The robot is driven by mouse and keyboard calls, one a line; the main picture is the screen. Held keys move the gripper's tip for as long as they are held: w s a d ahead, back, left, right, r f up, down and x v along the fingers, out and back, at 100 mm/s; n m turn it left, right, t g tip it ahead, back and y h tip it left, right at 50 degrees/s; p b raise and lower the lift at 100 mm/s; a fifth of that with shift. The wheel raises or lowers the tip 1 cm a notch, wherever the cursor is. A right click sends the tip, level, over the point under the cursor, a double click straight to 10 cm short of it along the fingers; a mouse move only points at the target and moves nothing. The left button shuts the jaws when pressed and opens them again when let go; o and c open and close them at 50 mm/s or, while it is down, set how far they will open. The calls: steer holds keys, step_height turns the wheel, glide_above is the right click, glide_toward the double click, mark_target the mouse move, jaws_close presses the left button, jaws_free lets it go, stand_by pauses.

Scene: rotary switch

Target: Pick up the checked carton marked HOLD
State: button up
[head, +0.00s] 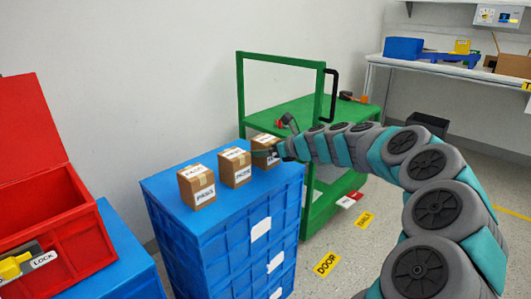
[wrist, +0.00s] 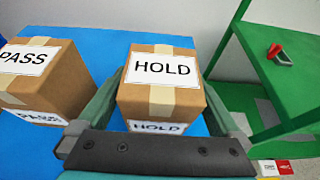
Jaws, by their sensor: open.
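The carton marked HOLD (wrist: 161,85) is a brown box with pale tape and white labels on its top and front. It stands upright on the blue crate stack (head: 229,213). In the head view it is the rightmost carton (head: 262,141), partly hidden by my gripper (head: 273,153). In the wrist view, my open gripper has one green finger on each side of the HOLD carton. I cannot tell whether the fingers touch it. A carton marked PASS (wrist: 45,75) stands close to its left.
Another similar carton (head: 197,187) stands at the left of the row. A green cart (head: 318,110) with a raised frame stands just right of the crates. A red open box (head: 55,240) with a LOCK label is at far left. A white wall rises behind.

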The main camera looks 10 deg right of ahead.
steer(key=shift+x, duration=1.05)
steer(key=c, duration=1.4)
